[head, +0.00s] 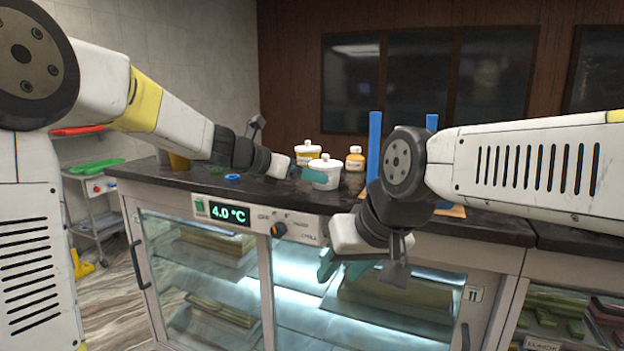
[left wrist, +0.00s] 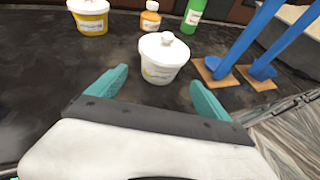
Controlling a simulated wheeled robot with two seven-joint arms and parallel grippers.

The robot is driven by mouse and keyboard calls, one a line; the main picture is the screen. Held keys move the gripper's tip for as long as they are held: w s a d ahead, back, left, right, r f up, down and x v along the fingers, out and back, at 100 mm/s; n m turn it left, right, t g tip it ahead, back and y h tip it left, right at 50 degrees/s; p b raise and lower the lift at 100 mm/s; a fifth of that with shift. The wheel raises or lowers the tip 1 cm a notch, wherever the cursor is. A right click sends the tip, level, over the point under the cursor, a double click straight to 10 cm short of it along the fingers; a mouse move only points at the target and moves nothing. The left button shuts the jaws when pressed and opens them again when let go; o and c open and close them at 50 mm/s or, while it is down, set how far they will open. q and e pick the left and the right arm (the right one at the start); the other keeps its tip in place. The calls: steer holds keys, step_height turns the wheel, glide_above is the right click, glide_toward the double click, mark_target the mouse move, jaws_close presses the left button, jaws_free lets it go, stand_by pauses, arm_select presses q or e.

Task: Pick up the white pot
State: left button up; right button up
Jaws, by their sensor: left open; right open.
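The white pot (head: 326,170) is a small tub with a knobbed lid and stands upright on the dark counter. It also shows in the left wrist view (left wrist: 162,66), just beyond and between the teal fingertips. My left gripper (left wrist: 158,88) is open and empty, with the pot in front of its jaws; I see no contact. In the head view its teal fingers partly cover the pot. My right gripper (head: 328,266) is open and empty, in front of the counter's glass front, low and right of the pot.
A white-lidded yellow pot (left wrist: 90,18) and an orange bottle (left wrist: 150,18) stand behind the white pot, with a green bottle (left wrist: 194,12). Blue posts (left wrist: 242,42) on wooden bases stand to the right. A blue ring (head: 232,177) lies on the left of the counter.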

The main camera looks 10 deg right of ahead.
arm_select(q)
steer(key=x, duration=0.7)
steer(key=shift+w+d+f, duration=0.1)
steer(key=shift+w+d, duration=0.1)
steer(key=shift+c, duration=0.2)
steer(key=c, duration=1.7)
